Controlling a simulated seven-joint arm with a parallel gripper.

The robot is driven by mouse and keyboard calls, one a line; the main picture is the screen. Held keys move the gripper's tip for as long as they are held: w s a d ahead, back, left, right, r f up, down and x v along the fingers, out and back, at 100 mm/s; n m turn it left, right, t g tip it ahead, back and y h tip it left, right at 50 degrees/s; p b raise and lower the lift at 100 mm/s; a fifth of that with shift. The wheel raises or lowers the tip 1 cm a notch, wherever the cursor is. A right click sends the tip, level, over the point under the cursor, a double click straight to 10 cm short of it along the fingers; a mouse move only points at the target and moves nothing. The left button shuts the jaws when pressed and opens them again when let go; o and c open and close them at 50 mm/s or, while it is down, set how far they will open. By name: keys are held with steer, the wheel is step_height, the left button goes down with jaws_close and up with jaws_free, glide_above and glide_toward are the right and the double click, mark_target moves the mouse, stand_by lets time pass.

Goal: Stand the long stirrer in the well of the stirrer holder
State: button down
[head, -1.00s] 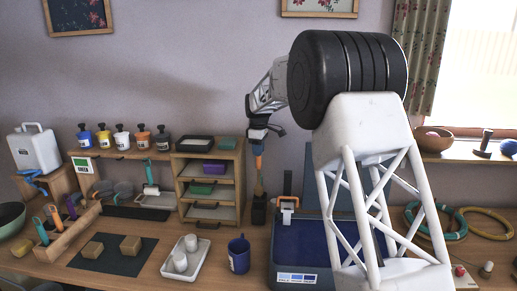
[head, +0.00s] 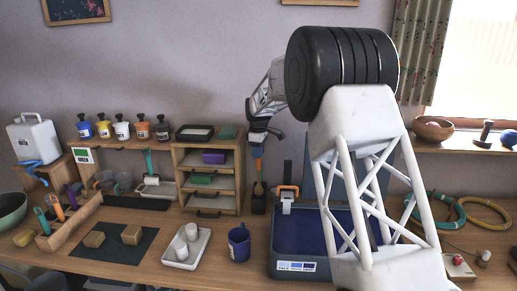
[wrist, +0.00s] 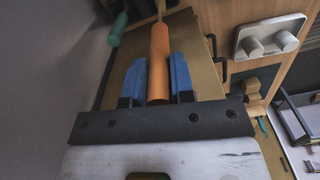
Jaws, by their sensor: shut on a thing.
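The long stirrer, with an orange handle (head: 258,163) and a paler wooden shaft, hangs roughly upright in my gripper (head: 258,146). In the wrist view the orange handle (wrist: 159,62) lies between the two blue fingers of my gripper (wrist: 159,78), which are shut on it. The dark, narrow stirrer holder (head: 258,205) stands on the table directly below the stirrer, right of the drawer unit. The stirrer's lower end meets the holder's top in the head view. I cannot tell how deep it sits in the well.
A wooden drawer unit (head: 239,170) stands close left. A blue mug (head: 239,246) and a white tray (head: 204,240) are in front.

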mark_target(258, 169)
steer(key=shift+f, duration=3.3)
steer(key=c, duration=0.9)
jaws_free()
steer(key=shift+r, duration=0.1)
steer(key=shift+r, duration=3.8)
